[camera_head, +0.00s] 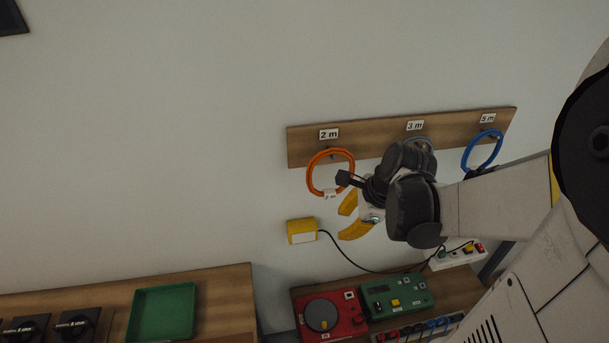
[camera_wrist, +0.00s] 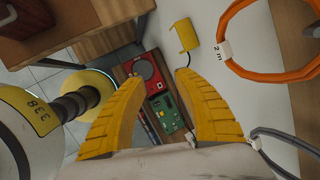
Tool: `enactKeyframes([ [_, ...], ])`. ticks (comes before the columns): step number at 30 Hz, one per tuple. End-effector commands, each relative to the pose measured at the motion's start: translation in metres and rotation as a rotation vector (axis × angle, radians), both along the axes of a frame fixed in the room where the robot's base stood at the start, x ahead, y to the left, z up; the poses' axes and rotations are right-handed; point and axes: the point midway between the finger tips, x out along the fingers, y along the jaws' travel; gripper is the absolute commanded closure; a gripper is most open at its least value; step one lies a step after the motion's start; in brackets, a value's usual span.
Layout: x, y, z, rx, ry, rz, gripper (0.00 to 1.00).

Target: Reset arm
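My gripper (camera_head: 341,223) hangs in front of the wall, below the wooden hook board, with its yellow fingers pointing left. In the wrist view its two ribbed yellow fingers (camera_wrist: 158,79) stand well apart with nothing held between them. The gap shows the red and green devices farther off. My dark wrist covers part of the ring under the 3 m label. No object is in the gripper.
The board (camera_head: 460,128) carries an orange ring (camera_head: 312,179), a partly hidden grey-blue ring and a blue ring (camera_head: 467,158). A yellow box (camera_head: 302,231) is on the wall. Below are a red device (camera_head: 343,309), a green device (camera_head: 410,303), a power strip (camera_head: 456,258) and a green tray (camera_head: 163,313).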

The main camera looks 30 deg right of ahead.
Motion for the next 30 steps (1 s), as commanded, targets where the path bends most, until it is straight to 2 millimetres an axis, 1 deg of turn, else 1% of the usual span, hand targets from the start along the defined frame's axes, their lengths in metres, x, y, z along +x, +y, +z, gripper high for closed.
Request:
enactKeyframes([
  [15, -0.026, 0.007, 0.000, 0.000, 0.000, 0.000, 0.63],
  [30, -0.026, 0.009, -0.001, -0.006, -0.002, 0.011, 0.63],
])
